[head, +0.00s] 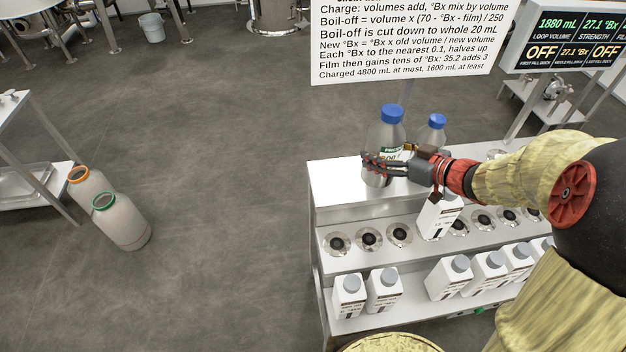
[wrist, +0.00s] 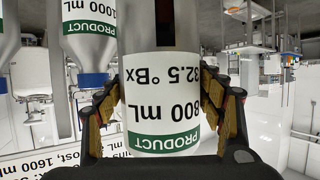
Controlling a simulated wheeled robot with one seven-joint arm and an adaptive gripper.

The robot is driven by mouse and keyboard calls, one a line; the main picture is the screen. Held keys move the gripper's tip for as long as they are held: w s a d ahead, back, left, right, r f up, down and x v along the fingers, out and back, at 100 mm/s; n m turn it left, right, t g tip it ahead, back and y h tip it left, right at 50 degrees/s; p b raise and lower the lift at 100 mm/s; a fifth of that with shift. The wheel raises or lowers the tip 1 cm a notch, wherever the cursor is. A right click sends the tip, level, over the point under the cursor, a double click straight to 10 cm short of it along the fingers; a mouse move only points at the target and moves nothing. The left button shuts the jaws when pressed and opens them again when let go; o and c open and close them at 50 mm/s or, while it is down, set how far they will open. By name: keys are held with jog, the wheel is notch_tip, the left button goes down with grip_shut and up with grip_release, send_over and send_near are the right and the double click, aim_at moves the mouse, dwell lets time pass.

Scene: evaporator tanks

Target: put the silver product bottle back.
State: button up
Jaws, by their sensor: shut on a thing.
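The product bottle (head: 383,134) is a greyish, see-through bottle with a blue cap. My gripper (head: 383,167) is shut on it from the right, above the steel rack's top shelf (head: 338,178). Whether its base touches the shelf I cannot tell. In the wrist view, which is upside down, the held bottle (wrist: 160,90) stands between my fingers (wrist: 158,105). Its white and green label reads product, 800 mL, 32.5 °Bx. My palm hides its cap there. A second blue-capped bottle (head: 437,133) stands behind, to the right.
In the wrist view, another product bottle (wrist: 90,40) is close beside the held one. Round sockets (head: 369,238) line the middle step. A sign (head: 400,45) is behind.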

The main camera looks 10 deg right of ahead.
jog(key=shift+w+a+y, duration=0.25)
jog(key=shift+a+y, duration=0.05)
jog(key=shift+a, duration=0.45)
jog(key=w+a+f+b, duration=0.6)
jog(key=w+a+f, duration=0.1)
jog(key=w+f, duration=0.4)
jog(key=shift+f+b, duration=0.35)
jog(key=shift+f, duration=0.4)
jog(key=shift+a+f, duration=0.1)
jog(key=o, duration=2.1)
jog(key=shift+f, duration=0.2)
